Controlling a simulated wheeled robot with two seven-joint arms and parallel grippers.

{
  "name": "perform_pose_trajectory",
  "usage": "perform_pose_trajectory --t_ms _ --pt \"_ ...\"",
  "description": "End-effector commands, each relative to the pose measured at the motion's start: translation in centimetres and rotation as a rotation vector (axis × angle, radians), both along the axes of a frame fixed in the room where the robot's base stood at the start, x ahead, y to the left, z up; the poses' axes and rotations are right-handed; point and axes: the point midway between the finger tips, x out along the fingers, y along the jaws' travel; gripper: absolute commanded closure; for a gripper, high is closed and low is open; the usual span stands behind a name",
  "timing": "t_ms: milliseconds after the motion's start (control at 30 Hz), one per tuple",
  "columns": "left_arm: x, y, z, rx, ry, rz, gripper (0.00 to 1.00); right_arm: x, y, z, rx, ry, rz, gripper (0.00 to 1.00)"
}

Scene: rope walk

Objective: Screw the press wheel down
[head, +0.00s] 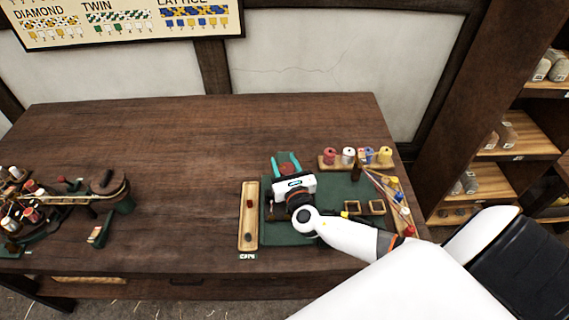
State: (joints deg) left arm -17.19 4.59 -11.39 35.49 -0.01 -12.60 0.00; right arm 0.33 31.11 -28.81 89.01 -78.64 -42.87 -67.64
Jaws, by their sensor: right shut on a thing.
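My right gripper (287,163) is over the back left part of a green mat (329,232), its two teal fingers pointing away from me. It is shut on a small reddish-brown thing (290,172) between the fingers, which looks like the press wheel. The gripper's white body and my wrist hide most of what is under and in front of it, so the press screw and any gap below it cannot be made out. My left gripper is not in view.
A narrow wooden tray (249,229) with small pieces lies left of the mat. Thread spools (348,155) stand on a rack behind it. A cluttered braiding set (30,212) stands far left. The table's middle is clear.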

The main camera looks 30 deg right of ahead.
Motion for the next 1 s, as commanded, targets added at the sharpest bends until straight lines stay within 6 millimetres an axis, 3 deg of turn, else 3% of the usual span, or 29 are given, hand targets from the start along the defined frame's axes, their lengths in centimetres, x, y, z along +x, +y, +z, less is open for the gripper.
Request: perform_pose_trajectory --t_ms 1000 --pt "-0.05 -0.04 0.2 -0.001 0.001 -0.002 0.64 -0.43 -0.79 -0.07 0.001 0.001 -0.525 0.78"
